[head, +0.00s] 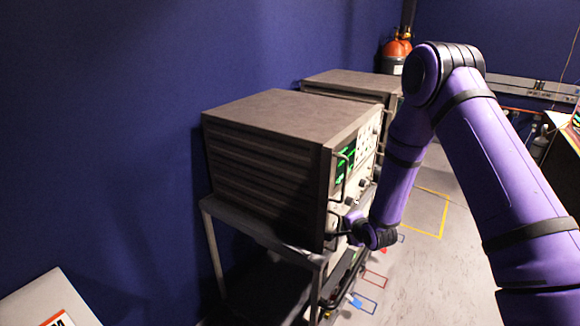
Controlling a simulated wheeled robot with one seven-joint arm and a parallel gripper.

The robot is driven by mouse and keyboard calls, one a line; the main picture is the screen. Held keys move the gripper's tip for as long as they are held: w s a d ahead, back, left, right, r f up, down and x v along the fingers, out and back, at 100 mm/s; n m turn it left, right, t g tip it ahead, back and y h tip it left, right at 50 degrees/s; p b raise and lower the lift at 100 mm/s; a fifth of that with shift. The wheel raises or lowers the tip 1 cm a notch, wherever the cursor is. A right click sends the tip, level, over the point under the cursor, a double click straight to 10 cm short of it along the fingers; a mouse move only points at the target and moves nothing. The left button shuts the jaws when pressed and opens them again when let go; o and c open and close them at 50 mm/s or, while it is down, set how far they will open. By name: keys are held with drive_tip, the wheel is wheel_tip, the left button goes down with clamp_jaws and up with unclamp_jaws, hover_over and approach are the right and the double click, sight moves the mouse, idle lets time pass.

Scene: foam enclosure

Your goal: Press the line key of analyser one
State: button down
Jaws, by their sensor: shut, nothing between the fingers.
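Two brown-grey analysers stand in a row along the blue wall. The nearer analyser (265,165) sits on a grey metal stand (262,238), and its front panel with a green-lit screen (345,165) faces right. The farther analyser (348,82) stands behind it. I cannot read which one is analyser one, and no line key can be made out. My purple arm reaches down from the right. My gripper (338,235) is shut and empty at the lower front of the nearer analyser. Whether its tips touch the panel cannot be told.
Handles stick out from the nearer analyser's front. A red-orange cylinder (397,50) stands at the back. Coloured rectangles, including a yellow outline (430,212), mark the pale floor. A light panel (48,300) is at the lower left. The floor right of the analysers looks mostly clear.

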drive_tip(key=shift+a, duration=0.1)
idle(0.3)
drive_tip(key=shift+s+d, duration=0.3)
drive_tip(key=shift+d, duration=0.2)
drive_tip(key=s+d, duration=0.2)
drive_tip(key=d, duration=0.1)
drive_tip(key=s+d, duration=0.1)
drive_tip(key=shift+s+d, duration=0.25)
drive_tip(key=shift+d, duration=0.15)
idle(0.4)
